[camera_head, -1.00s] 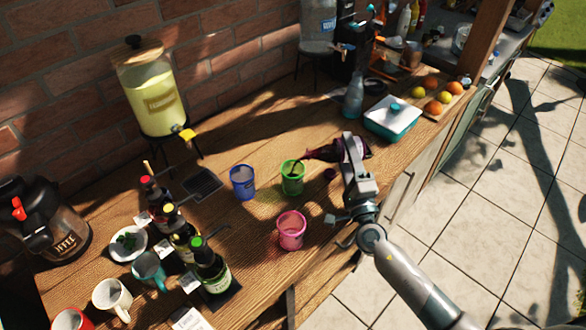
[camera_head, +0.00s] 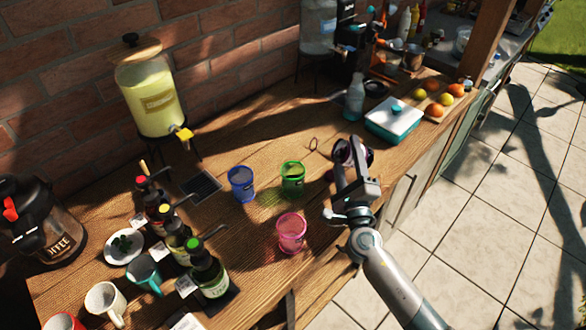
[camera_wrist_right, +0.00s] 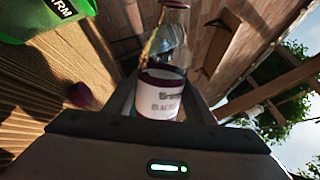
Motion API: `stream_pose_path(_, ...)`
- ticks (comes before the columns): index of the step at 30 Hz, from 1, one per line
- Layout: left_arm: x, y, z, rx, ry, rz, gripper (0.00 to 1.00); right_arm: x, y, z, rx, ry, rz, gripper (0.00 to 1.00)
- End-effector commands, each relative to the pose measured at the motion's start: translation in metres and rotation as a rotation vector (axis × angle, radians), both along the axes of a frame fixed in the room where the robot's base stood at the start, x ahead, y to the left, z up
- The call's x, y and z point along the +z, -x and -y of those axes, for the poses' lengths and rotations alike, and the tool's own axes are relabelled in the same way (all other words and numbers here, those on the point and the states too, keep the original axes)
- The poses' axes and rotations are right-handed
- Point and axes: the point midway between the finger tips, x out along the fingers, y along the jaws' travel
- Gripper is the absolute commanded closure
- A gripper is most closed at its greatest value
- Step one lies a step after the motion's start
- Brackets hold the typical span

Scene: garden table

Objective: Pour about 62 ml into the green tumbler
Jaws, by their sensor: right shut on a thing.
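The green tumbler (camera_head: 292,180) stands upright on the wooden table, between a blue tumbler (camera_head: 242,184) and my right gripper. Its inside looks dark low down; I cannot read the level. My right gripper (camera_head: 351,168) is shut on a clear glass bottle with dark purple liquid (camera_head: 346,150), just right of the green tumbler and above the table. The wrist view shows the bottle's pale label (camera_wrist_right: 160,104) between the fingers and a green surface (camera_wrist_right: 45,18), likely the tumbler. No stream shows. My left gripper is out of view.
A pink tumbler (camera_head: 291,233) stands in front. A purple cap (camera_head: 330,175) lies near the gripper. Several bottles stand at left, including a green-capped one (camera_head: 207,270). A drink dispenser (camera_head: 152,98) and a teal-edged box (camera_head: 394,120) stand farther back.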

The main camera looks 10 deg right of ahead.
Motion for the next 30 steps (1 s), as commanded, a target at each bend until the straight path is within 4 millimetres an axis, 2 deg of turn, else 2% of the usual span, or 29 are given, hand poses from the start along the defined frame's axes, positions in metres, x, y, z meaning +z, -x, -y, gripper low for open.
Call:
stream_pose_path(5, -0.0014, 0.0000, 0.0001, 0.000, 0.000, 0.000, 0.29, -0.0041, -0.0002, -0.0039, -0.001, -0.068, 0.002, 0.88)
stream_pose_path(30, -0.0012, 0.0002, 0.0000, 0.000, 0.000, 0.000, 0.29, -0.0036, -0.0003, -0.0041, 0.000, -0.069, 0.003, 0.88)
